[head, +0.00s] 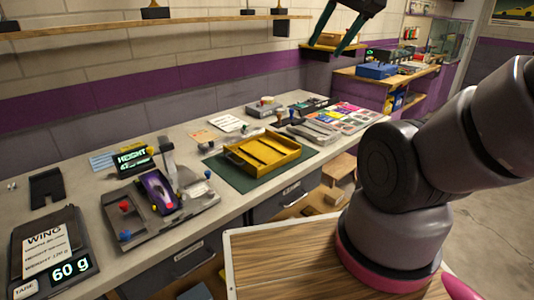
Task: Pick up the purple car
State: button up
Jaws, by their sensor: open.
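The purple car (155,188) sits in a grey measuring fixture (190,221) on the workbench, left of the picture's middle. An upright grey post of the fixture stands just right of the car. My gripper (326,48) is high at the top of the picture, far to the right of the car and well above the bench. Its two dark fingers point down, spread apart and empty. The upper part of my gripper is cut off by the picture's edge.
A scale (52,249) reading 60 g stands left of the fixture, and a display marked HEIGHT (133,158) behind it. A yellow tray (262,154) rests on a green mat (228,176) to the right. A wall shelf (90,31) runs above the bench.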

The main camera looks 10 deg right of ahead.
aim_at(156, 187)
jog(key=k+j+u, duration=0.1)
jog(key=j, duration=0.45)
jog(key=k+j, duration=0.15)
jog(key=j, duration=0.45)
jog(key=k+j+u, duration=0.15)
jog(key=j, duration=0.4)
jog(key=j+u, duration=0.1)
jog(key=j, duration=0.5)
